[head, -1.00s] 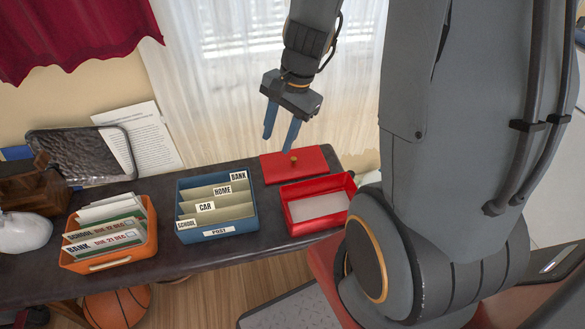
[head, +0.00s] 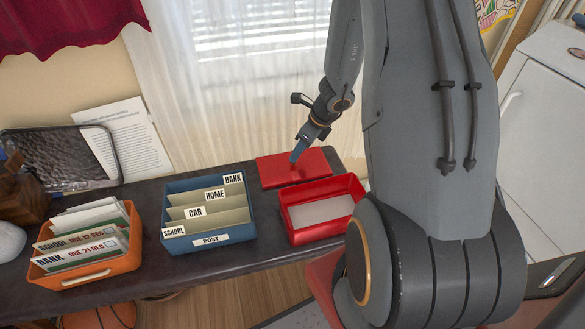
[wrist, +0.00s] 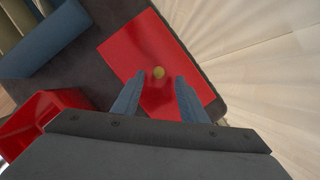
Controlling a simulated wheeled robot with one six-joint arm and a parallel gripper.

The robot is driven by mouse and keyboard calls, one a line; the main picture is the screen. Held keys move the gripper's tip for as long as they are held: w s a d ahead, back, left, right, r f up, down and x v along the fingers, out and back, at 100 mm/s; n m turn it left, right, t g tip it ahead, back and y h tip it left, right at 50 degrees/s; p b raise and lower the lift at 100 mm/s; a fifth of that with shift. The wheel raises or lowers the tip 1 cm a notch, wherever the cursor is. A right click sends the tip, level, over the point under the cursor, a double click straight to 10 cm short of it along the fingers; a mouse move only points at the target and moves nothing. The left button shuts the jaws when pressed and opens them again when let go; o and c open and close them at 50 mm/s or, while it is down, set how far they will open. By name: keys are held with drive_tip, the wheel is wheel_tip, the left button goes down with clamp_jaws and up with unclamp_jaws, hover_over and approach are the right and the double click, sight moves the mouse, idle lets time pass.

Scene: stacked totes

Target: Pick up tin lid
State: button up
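The tin lid is a flat red plate (head: 275,168) lying on the dark table behind the red tin (head: 292,205). In the wrist view the lid (wrist: 135,57) has a small brass knob (wrist: 158,73) near its middle. My gripper (head: 297,156) is low over the lid and hides the knob in the head view. I cannot tell whether the fingertips touch the lid.
The open red tin has a pale bottom. A blue file box (head: 165,215) labelled POST stands left of it, then an orange box (head: 92,277) of envelopes. A dark tray (head: 108,150) leans at the back left. A curtain hangs close behind the lid.

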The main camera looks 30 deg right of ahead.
sight(276, 170)
drive_tip(key=b+x, duration=0.1)
drive_tip(key=x, duration=0.3)
drive_tip(key=shift+a+f, duration=0.1)
drive_tip(key=shift+f, duration=0.1)
clamp_jaws()
drive_tip(key=shift+r, duration=0.1)
